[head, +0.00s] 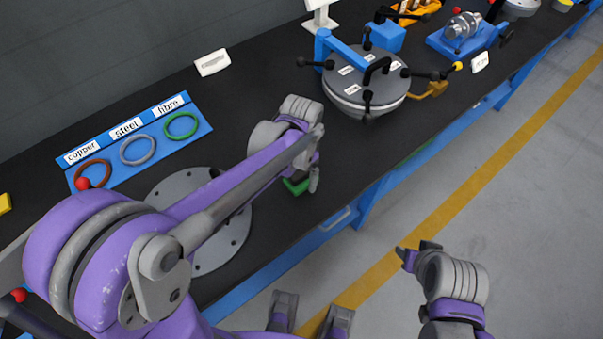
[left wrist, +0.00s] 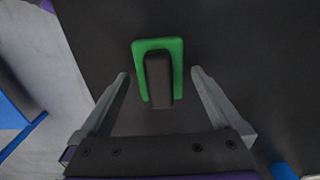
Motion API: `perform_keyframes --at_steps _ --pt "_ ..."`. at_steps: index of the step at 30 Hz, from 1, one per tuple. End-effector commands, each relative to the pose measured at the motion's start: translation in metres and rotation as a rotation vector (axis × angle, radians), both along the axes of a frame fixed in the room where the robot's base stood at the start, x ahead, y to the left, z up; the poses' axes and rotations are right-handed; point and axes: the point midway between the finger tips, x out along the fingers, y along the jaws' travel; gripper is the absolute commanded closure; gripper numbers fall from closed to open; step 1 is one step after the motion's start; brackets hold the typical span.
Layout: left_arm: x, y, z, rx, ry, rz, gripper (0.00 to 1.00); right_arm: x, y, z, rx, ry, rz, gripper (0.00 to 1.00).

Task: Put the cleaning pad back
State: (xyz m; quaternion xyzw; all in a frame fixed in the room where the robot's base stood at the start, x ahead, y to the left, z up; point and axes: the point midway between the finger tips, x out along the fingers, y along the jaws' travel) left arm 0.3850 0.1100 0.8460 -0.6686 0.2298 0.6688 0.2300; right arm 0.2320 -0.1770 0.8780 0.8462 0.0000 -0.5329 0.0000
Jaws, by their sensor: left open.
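The cleaning pad is a green block with a dark raised grip; in the left wrist view the pad (left wrist: 177,58) lies on the black bench top. In the head view only a small green part of the pad (head: 297,187) shows beneath my left gripper (head: 305,180). In the left wrist view my left gripper (left wrist: 160,75) is open, with one finger on each side of the pad and a gap at both sides. The fingers do not touch it.
A grey flange disc (head: 220,250) lies partly behind my left arm. A blue board (head: 195,142) holds copper, steel and fibre rings. A round grey lidded shell (head: 345,92) with black handles stands farther along the bench. A white label (head: 212,63) sits near the wall. Bench is clear around the pad.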

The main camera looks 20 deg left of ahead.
Motion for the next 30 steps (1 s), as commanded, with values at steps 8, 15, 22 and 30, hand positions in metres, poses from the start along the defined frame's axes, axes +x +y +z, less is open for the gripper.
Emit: perform_keyframes --at_steps 8,15,22,30 --pt "0.000 0.000 0.061 0.000 0.000 0.000 0.00 0.002 0.000 0.008 0.000 -0.003 0.000 0.50" --pt "0.000 0.000 0.099 0.000 0.000 0.000 0.00 0.002 0.000 0.012 0.000 -0.005 0.000 0.50" --pt "0.000 0.000 0.109 0.000 0.000 0.000 0.00 0.002 0.000 0.013 0.000 -0.005 0.000 0.50" --pt "0.000 0.000 0.108 0.000 0.000 0.000 0.00 0.003 0.000 0.013 0.000 -0.005 0.000 0.50"
